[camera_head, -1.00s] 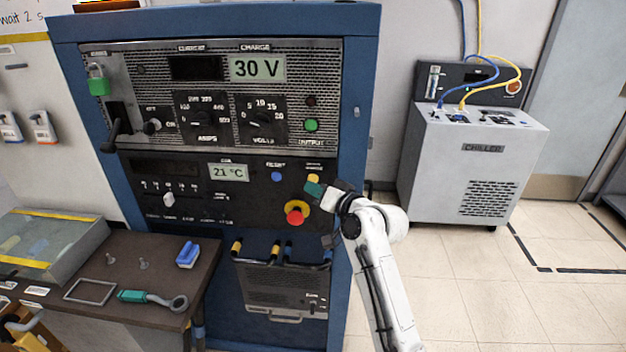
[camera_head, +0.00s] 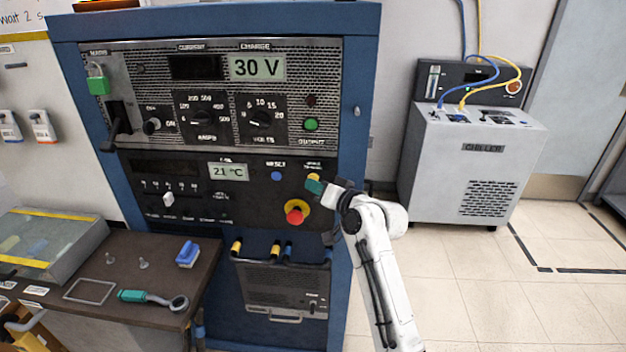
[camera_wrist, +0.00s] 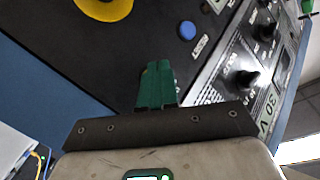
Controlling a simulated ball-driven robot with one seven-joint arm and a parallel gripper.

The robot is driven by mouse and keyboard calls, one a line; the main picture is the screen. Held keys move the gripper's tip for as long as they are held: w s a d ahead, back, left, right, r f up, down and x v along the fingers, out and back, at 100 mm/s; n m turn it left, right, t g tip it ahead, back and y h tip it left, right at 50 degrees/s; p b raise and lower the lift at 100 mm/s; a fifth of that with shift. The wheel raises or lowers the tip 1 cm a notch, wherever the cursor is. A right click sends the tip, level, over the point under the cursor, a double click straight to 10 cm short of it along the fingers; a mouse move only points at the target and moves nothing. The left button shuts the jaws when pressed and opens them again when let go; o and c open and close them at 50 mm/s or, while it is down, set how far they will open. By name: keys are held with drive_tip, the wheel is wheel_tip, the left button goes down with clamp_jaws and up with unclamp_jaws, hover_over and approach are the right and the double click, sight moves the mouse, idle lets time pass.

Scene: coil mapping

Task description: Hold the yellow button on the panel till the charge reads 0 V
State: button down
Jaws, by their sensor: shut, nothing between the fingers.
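The yellow button (camera_head: 314,177) is at the right of the lower black panel (camera_head: 185,190). My gripper (camera_head: 314,187) is shut and empty, its green fingertips at the button's lower edge in the head view. In the wrist view the closed green fingers (camera_wrist: 157,85) point at the panel and mostly hide the button; I cannot tell whether they press it. The charge display (camera_head: 257,68) reads 30 V.
A red knob on a yellow disc (camera_head: 297,212) sits just below my gripper. A blue button (camera_head: 276,176) is to the left, and a green one (camera_head: 311,124) is above. A bench (camera_head: 130,265) with tools stands at lower left. A chiller (camera_head: 470,165) stands at right, with open floor before it.

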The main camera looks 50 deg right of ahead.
drive_tip(key=shift+w+d, duration=0.25)
drive_tip(key=shift+d, duration=0.05)
idle(0.7)
drive_tip(key=shift+s+a, duration=0.1)
idle(3.6)
drive_tip(key=shift+s+a+p, duration=0.3)
drive_tip(key=shift+s+a, duration=0.15)
drive_tip(key=shift+a, duration=0.1)
drive_tip(key=s+a+p, duration=0.1)
drive_tip(key=a, duration=0.1)
drive_tip(key=s+a+p, duration=0.1)
drive_tip(key=s+a, duration=0.1)
idle(0.5)
idle(0.4)
